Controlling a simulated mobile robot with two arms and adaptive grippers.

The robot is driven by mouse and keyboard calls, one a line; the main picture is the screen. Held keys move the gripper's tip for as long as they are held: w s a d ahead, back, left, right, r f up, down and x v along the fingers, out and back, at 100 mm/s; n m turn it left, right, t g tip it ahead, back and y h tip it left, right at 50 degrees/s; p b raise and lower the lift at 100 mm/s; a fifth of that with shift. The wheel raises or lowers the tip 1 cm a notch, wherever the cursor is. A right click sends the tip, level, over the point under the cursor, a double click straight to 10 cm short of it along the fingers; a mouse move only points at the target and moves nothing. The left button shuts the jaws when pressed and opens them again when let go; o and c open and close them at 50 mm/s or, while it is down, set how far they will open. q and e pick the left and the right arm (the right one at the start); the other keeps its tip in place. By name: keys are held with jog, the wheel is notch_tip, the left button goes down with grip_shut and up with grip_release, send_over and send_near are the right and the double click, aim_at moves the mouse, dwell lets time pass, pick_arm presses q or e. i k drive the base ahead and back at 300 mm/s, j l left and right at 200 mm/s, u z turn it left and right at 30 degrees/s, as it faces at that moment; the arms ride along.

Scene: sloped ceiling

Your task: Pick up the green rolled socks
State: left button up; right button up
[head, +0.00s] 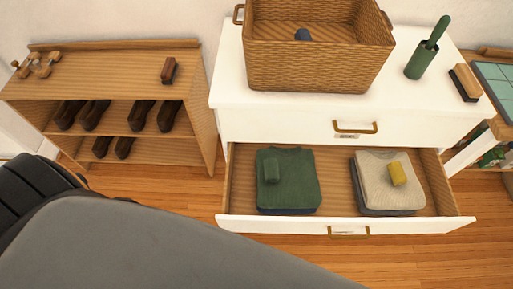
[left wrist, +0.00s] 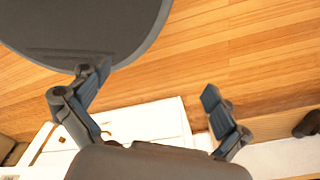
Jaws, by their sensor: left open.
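The green rolled socks (head: 271,170) lie on the left part of a folded green garment (head: 298,190). The garment is in the left half of the open drawer (head: 337,180), and the socks are uncovered in the head view. My left gripper (left wrist: 155,84) shows in the left wrist view, with its two fingers spread wide and nothing between them. It is over the wooden floor, away from the socks, and its fingers are not seen in the head view. My right gripper is in neither view.
A yellow rolled item (head: 397,174) lies on a beige folded garment (head: 380,197) in the drawer's right half. A wicker basket (head: 315,62), a green brush holder (head: 421,62) and a brush (head: 464,83) stand on the white dresser (head: 275,122). A shoe rack (head: 190,115) stands left.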

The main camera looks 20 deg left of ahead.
aim_at(270, 165)
jog(key=u, duration=0.55)
jog(key=k+j+u, duration=0.35)
jog(key=k, duration=0.15)
jog(key=k+j+u, duration=0.3)
jog(key=k+j, duration=0.1)
jog(key=j, duration=0.05)
